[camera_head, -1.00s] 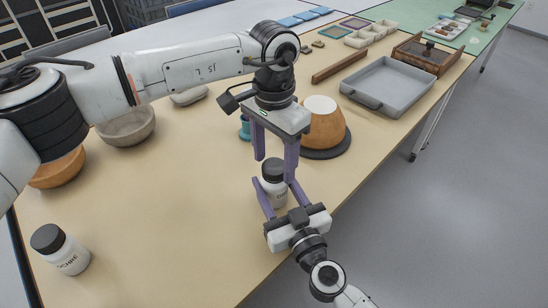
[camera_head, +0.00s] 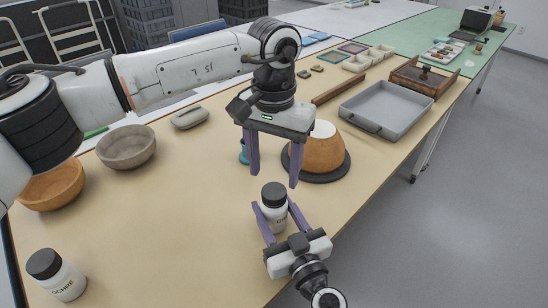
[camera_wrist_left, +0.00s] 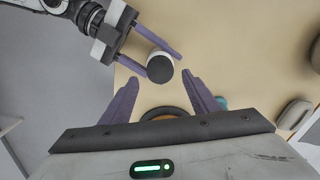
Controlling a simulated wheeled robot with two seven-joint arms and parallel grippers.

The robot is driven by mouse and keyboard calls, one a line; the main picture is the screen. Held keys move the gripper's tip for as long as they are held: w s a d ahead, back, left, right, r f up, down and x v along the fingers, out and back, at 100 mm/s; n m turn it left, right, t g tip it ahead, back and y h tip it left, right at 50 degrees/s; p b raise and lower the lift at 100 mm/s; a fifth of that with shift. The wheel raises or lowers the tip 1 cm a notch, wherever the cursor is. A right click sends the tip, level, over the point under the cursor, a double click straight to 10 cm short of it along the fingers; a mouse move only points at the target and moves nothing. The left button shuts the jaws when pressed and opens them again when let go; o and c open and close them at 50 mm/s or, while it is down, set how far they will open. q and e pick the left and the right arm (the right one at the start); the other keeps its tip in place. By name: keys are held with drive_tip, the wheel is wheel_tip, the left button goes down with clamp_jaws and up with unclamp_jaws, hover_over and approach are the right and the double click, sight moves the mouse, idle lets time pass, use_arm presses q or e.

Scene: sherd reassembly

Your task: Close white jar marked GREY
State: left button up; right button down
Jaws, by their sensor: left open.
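A white jar (camera_head: 276,217) with a black lid (camera_head: 273,191) on top stands upright near the table's front edge. Its label is mostly hidden and I cannot read it. My right gripper (camera_head: 278,212) has its purple fingers on either side of the jar body and appears shut on it. My left gripper (camera_head: 273,178) points down, open and empty, above and slightly behind the lid. In the left wrist view the black lid (camera_wrist_left: 160,67) shows beyond and between my left fingers (camera_wrist_left: 160,85), apart from them. I cannot tell how tightly the lid sits.
Another white jar (camera_head: 65,282) with a black lid, marked OCHRE, stands at the left. An orange-brown pot (camera_head: 322,152) on a dark disc (camera_head: 342,170) is behind my left gripper. The table's middle left is clear.

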use_arm(q)
drive_tip(key=n, duration=0.4)
drive_tip(key=shift+r, duration=0.15)
drive_tip(key=n, duration=0.4)
drive_tip(key=shift+r+n, duration=0.1)
drive_tip(key=shift+n, duration=0.3)
drive_tip(key=n, duration=0.6)
drive_tip(key=shift+r, duration=0.2)
drive_tip(key=n, duration=0.6)
drive_tip(key=shift+r+n, duration=0.2)
drive_tip(key=shift+n, duration=0.2)
drive_tip(key=n, duration=0.6)
drive_tip(key=shift+r, duration=0.15)
drive_tip(key=n, duration=0.4)
drive_tip(key=shift+r+n, duration=0.15)
drive_tip(key=shift+n, duration=0.25)
drive_tip(key=n, duration=0.6)
drive_tip(key=shift+r, duration=0.15)
drive_tip(key=n, duration=0.6)
drive_tip(key=shift+r+n, duration=0.2)
drive_tip(key=shift+n, duration=0.1)
drive_tip(key=n, duration=0.5)
drive_tip(key=shift+r, duration=0.1)
